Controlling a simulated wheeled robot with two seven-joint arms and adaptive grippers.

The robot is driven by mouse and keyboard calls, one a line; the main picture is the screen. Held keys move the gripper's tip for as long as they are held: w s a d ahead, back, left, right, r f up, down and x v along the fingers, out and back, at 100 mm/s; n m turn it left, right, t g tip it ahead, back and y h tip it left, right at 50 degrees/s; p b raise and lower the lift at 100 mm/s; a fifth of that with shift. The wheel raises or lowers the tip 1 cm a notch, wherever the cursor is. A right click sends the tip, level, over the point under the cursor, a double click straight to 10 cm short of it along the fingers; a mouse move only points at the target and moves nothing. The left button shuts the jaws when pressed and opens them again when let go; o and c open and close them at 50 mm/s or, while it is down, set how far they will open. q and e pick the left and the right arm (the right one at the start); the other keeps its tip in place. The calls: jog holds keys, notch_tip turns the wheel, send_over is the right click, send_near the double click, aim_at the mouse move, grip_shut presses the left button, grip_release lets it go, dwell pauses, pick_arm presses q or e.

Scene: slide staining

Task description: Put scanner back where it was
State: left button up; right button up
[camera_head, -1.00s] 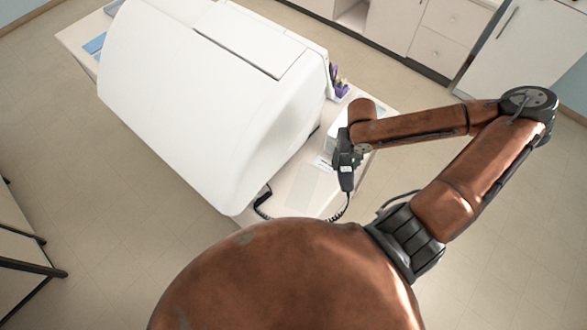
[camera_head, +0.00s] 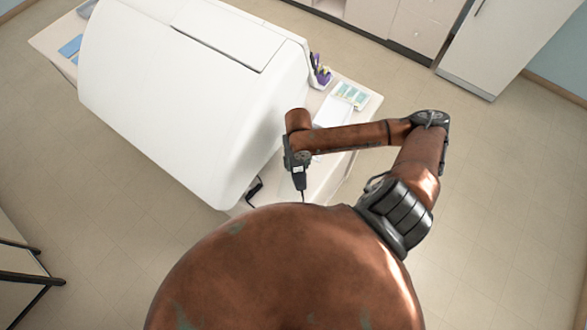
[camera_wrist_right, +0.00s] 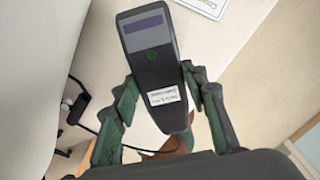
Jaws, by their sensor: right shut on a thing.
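The scanner (camera_wrist_right: 150,68) is a black handheld unit with a dark window, a green button and a white label. My right gripper (camera_wrist_right: 158,100) is shut on it, with a finger on each side, in the right wrist view. In the head view the scanner (camera_head: 299,180) hangs below my right gripper (camera_head: 295,158), above the table strip beside the white machine. A black cord runs from it. A small black piece with cable (camera_wrist_right: 80,104) lies to the left in the wrist view; I cannot tell whether it is a holder. My left gripper is out of view.
The large white machine (camera_head: 190,90) fills much of the table, left of my right arm. A purple item (camera_head: 320,70) and a tray of slides (camera_head: 350,95) are at the table's far right end. A white card (camera_wrist_right: 205,5) lies on the table.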

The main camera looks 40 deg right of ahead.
aim_at(293, 170)
jog(key=shift+w+a+f, duration=0.35)
jog(key=shift+a+f, duration=0.2)
jog(key=shift+f, duration=1.85)
jog(key=o, duration=1.3)
jog(key=shift+f, duration=0.1)
notch_tip(293, 170, up, 12)
jog(key=shift+r, duration=0.15)
jog(key=shift+a, duration=0.1)
